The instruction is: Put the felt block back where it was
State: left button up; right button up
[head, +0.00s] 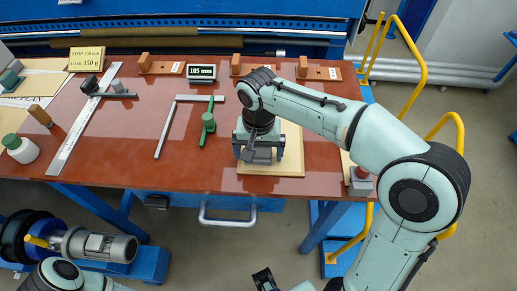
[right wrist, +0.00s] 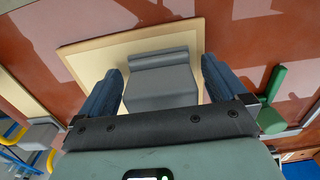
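A grey block (right wrist: 160,85) with a rounded ridge along its far edge lies on a pale board (right wrist: 190,35); I take it for the felt block, though its material is hard to tell. In the head view the block (head: 258,155) shows below my right gripper (head: 258,160), on the pale board (head: 290,165) at the table's front. In the right wrist view my right gripper (right wrist: 162,88) is open, its two dark blue fingers on either side of the block with narrow gaps.
A green-handled tool (head: 208,122) and a metal square (head: 165,125) lie left of the board.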

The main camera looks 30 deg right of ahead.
pick_arm(q)
jog(key=r+p, duration=0.1)
jog(key=w+r+p, duration=0.1)
jog(key=r, duration=0.1)
jog(key=shift+w+p, duration=0.2)
jog(key=shift+p, duration=0.2)
pick_arm(e)
notch_tip(320, 180, up, 12)
jog(key=shift+r, duration=0.15)
